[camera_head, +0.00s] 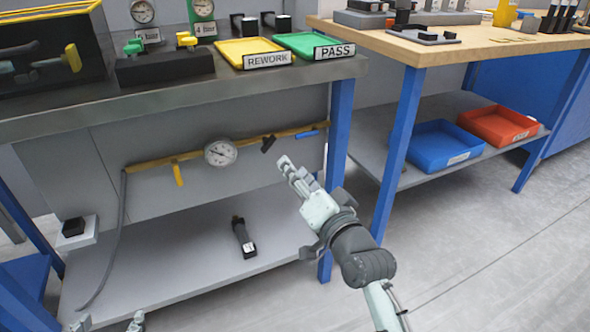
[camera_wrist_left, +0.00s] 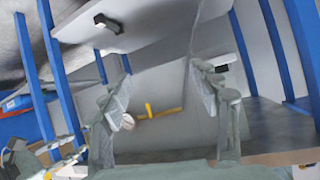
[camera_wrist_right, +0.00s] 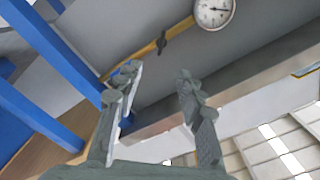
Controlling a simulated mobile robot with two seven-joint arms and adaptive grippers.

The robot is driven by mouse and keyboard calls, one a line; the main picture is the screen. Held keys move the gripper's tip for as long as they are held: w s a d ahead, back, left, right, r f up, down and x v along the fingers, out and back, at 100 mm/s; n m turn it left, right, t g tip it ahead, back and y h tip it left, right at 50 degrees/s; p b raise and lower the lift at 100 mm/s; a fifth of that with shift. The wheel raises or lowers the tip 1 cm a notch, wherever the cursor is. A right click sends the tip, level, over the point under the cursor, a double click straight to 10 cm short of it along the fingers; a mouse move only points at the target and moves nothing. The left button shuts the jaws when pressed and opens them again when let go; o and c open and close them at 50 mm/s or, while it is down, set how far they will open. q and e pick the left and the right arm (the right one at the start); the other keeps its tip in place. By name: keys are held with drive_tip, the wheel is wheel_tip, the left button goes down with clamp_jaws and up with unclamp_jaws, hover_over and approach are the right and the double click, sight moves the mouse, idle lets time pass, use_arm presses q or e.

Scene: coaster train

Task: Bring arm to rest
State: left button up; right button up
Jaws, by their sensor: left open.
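My right gripper (camera_head: 291,168) is raised in front of the right end of the workbench, near the yellow pipe (camera_head: 198,155) under its top. In the right wrist view my right gripper (camera_wrist_right: 156,80) has its fingers apart with nothing between them. Only the fingertips of my left gripper (camera_head: 109,323) show at the bottom left edge of the head view, low by the lower shelf (camera_head: 180,275). In the left wrist view my left gripper (camera_wrist_left: 162,82) is open and empty. Most of the left arm is hidden.
The pipe carries a gauge (camera_head: 221,152), a yellow handle (camera_head: 177,174) and a blue handle (camera_head: 307,134). A black device (camera_head: 243,237) lies on the lower shelf. A blue table leg (camera_head: 398,150) stands right of my right arm. Floor (camera_head: 490,260) at right is clear.

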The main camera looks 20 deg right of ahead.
drive_tip(key=s+f+n+g+p, duration=0.3)
drive_tip(key=s+f+g, duration=0.15)
drive_tip(key=f, duration=0.45)
drive_tip(key=s+f+n+g+p, duration=0.25)
drive_tip(key=s+f+g, duration=0.2)
drive_tip(key=f, duration=0.45)
use_arm(q)
drive_tip(key=s+a+f+g+y, duration=0.1)
drive_tip(key=s+a+f+g, duration=0.2)
drive_tip(key=f, duration=0.2)
drive_tip(key=s+a+f+n+g+y+p, duration=0.1)
drive_tip(key=s+a+f+g, duration=0.2)
drive_tip(key=f, duration=0.3)
drive_tip(key=s+a+f+g+y+p, duration=0.1)
drive_tip(key=s+a+f+g, duration=0.1)
drive_tip(key=s+a+f, duration=0.2)
wheel_tip(320, 180, down, 2)
drive_tip(key=shift+a+f+g, duration=0.25)
drive_tip(key=shift+a+g, duration=0.15)
drive_tip(key=shift+a, duration=0.05)
use_arm(e)
drive_tip(key=s+d+f+n+g+h, duration=0.1)
drive_tip(key=s+d+f+n+g, duration=0.1)
drive_tip(key=s, duration=0.5)
drive_tip(key=s+d+f+n+g+h, duration=0.1)
drive_tip(key=s+d+f+n+g, duration=0.1)
drive_tip(key=s+d+f+g, duration=0.2)
drive_tip(key=s+f, duration=0.3)
drive_tip(key=shift+s+n, duration=0.15)
drive_tip(key=shift+n, duration=0.2)
